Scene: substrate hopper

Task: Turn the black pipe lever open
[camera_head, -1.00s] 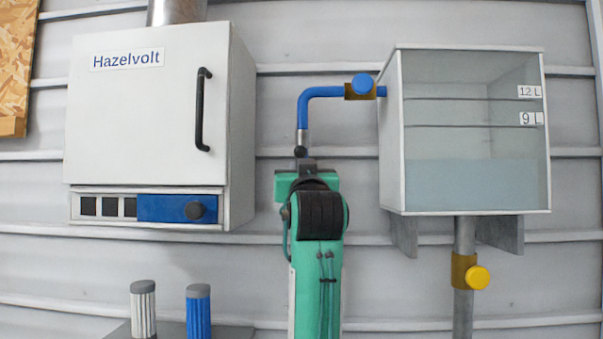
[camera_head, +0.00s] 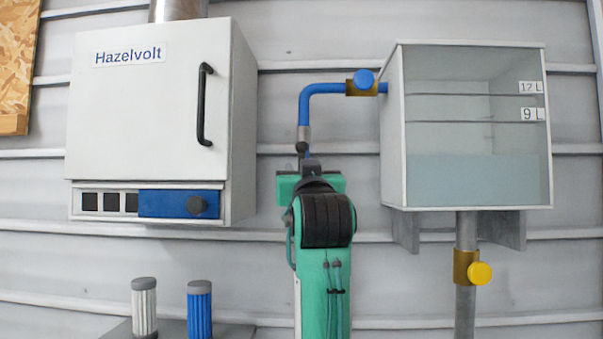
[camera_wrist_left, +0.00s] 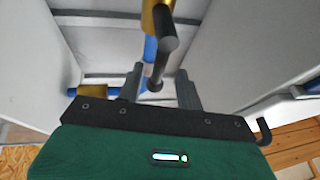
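The black pipe lever (camera_wrist_left: 159,68) shows in the left wrist view as a dark rod with a rounded knob at its end, beside a brass fitting (camera_wrist_left: 156,18) and a blue pipe. Its dark ball (camera_head: 301,148) shows in the head view below the grey collar of the blue pipe. My left gripper (camera_wrist_left: 160,84) has its two grey fingers apart, one on each side of the lever's end, with gaps visible. I cannot tell whether a finger touches it. In the head view my green arm hides the fingers. My right gripper is not in view.
A white Hazelvolt cabinet (camera_head: 150,110) is left of the arm. A clear-fronted tank (camera_head: 470,140) with pale liquid is at right. The blue pipe (camera_head: 303,105) has a blue knob (camera_head: 364,79). A yellow knob (camera_head: 479,273) is below the tank. Striped cylinders (camera_head: 199,312) stand lower left.

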